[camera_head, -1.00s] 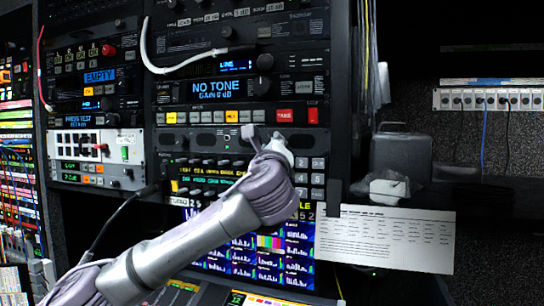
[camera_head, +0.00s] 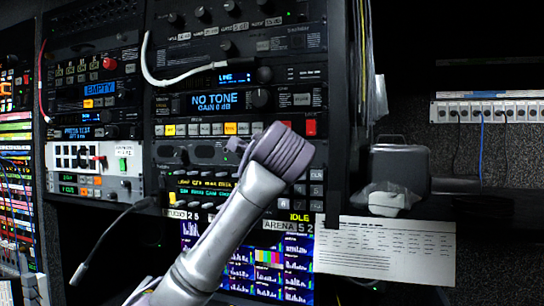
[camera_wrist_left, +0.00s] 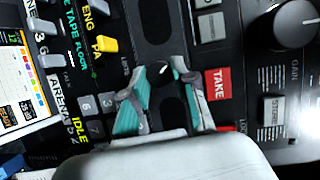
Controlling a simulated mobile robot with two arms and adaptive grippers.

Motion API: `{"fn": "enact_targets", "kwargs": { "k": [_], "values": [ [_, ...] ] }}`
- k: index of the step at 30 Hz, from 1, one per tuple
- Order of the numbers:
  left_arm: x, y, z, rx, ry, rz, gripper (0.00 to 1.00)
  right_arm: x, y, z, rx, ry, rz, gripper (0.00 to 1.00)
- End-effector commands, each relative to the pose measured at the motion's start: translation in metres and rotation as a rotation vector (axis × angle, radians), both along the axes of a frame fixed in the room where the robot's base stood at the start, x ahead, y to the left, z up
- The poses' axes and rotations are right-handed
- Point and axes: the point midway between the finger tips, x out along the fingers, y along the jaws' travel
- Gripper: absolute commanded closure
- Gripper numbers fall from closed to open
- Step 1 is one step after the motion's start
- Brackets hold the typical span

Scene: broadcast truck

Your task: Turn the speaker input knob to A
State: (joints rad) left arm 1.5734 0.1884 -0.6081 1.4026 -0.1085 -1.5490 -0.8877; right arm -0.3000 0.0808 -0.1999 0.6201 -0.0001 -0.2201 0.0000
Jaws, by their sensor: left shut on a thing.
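A small round black knob (camera_wrist_left: 160,72) with a white mark sits on the dark panel in the left wrist view. My left gripper (camera_wrist_left: 158,88) is shut on this knob, with one teal-padded finger on each side of it. The letter that its mark points to cannot be read. There the wrist hides the knob and most of the gripper. My right gripper is not in view.
A red TAKE button (camera_wrist_left: 218,84) is close beside one finger. Grey keys (camera_wrist_left: 97,105) and a yellow lever (camera_wrist_left: 103,44) are on the other side. A large gain knob (camera_wrist_left: 296,24) is farther right. A gooseneck microphone (camera_head: 105,240) hangs left of my arm.

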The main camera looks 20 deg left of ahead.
Motion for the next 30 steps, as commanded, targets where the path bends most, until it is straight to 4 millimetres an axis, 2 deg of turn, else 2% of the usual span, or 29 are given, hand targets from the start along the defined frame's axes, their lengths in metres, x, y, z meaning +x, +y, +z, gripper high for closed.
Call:
{"fn": "enact_targets", "kwargs": {
  "k": [9,25,26,30],
  "values": [
    [0.0006,0.0003,-0.0011,-0.116,0.01,0.002,1.0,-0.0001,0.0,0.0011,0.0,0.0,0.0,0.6],
    [0.0006,0.0004,-0.0014,-0.137,0.01,0.001,1.0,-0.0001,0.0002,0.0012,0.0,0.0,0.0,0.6],
    [0.0006,0.0004,-0.0014,-0.137,0.01,0.001,0.69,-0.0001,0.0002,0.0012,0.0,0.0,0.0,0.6],
    [0.0006,0.0004,-0.0009,-0.136,0.008,0.001,0.47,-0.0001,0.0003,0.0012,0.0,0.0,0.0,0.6]
  ]
}}
